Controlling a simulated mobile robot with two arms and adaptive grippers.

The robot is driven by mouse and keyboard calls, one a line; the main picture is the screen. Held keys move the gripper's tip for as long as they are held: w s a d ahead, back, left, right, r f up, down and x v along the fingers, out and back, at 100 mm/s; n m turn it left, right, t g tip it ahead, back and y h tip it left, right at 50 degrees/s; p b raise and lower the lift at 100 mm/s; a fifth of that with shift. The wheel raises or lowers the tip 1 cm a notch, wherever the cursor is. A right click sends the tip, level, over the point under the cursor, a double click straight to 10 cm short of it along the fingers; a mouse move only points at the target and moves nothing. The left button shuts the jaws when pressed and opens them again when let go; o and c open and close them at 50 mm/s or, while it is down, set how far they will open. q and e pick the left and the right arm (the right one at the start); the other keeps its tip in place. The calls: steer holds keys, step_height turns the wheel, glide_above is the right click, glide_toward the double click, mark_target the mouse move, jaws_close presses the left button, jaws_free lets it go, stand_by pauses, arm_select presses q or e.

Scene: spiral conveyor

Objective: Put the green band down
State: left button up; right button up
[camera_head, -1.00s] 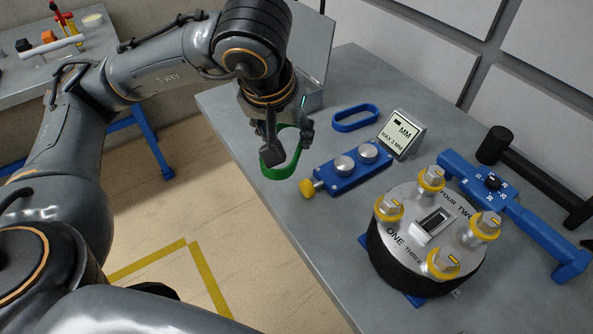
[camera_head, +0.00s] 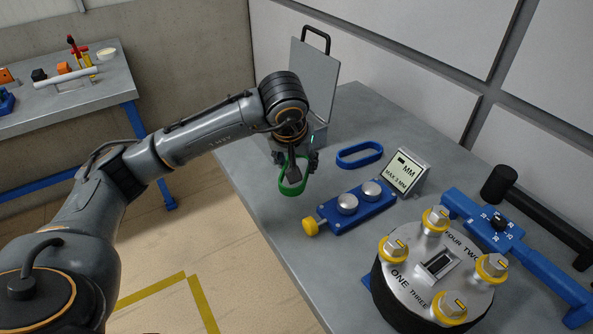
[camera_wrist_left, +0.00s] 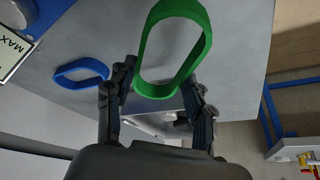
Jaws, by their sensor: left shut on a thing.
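The green band (camera_head: 293,185) is an elongated loop held in my left gripper (camera_head: 298,160), which is shut on it near the table's left edge. In the left wrist view the green band (camera_wrist_left: 203,42) stands out beyond the fingertips, with its near end between the fingers of the gripper (camera_wrist_left: 158,98). The band appears raised above the table; its exact height is unclear. A blue band (camera_head: 359,154) lies on the table just right of the gripper, and it also shows in the left wrist view (camera_wrist_left: 62,80). My right gripper is not in view.
A blue fixture with two metal knobs (camera_head: 356,207), a display reading "MAX 3 MM" (camera_head: 402,172) and a round drum with yellow clamps (camera_head: 437,262) stand on the table (camera_head: 290,232). A grey case with an open lid (camera_head: 314,82) stands behind the gripper. A blue caliper-like tool (camera_head: 500,225) and a black hammer (camera_head: 540,215) lie at the right.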

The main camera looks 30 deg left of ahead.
mark_target(297, 184)
arm_select(q)
step_height(297, 184, down, 3)
steer(key=shift+w+f+p, duration=0.1)
steer(key=shift+f+p, duration=0.05)
steer(key=shift+p, duration=0.25)
steer(key=shift+f, duration=0.15)
steer(key=o, duration=0.8)
steer(key=shift+f+b, duration=0.1)
steer(key=shift+b, duration=0.2)
steer(key=o, duration=0.5)
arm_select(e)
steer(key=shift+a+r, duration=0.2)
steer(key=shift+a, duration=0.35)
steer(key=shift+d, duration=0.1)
